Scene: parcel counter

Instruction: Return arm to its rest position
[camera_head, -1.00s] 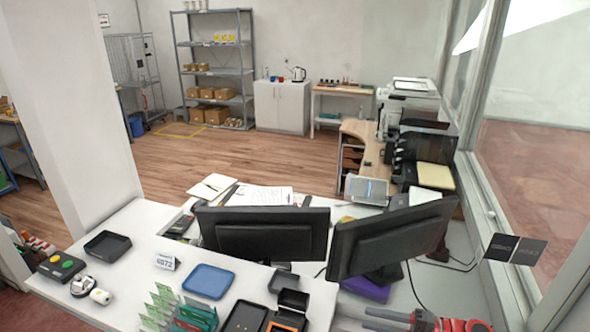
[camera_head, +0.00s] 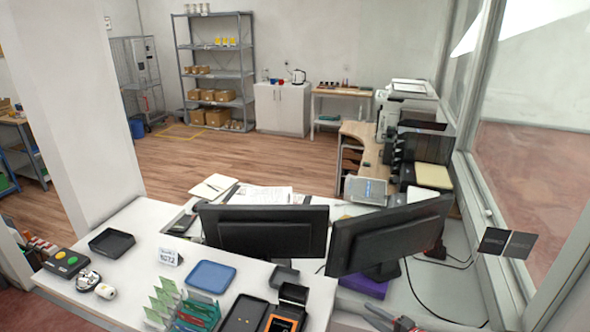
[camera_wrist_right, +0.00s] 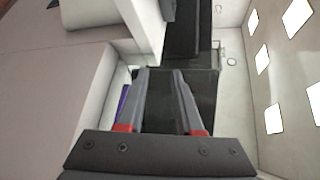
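My right gripper (camera_head: 390,318) shows only in part at the bottom edge of the head view, to the right of the white counter (camera_head: 130,222). In the right wrist view, its two grey fingers with red bases (camera_wrist_right: 160,74) stand apart with nothing between them, so it is open and empty. Dark, flat surfaces lie beyond the fingertips. My left gripper is in neither view.
Two black monitors (camera_head: 262,230) (camera_head: 388,236) stand side by side near the right gripper, with a purple item (camera_head: 363,286) below. The counter holds a blue tray (camera_head: 212,276), a black tray (camera_head: 112,242), a card rack (camera_head: 190,310) and a terminal (camera_head: 285,318). A window is at right.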

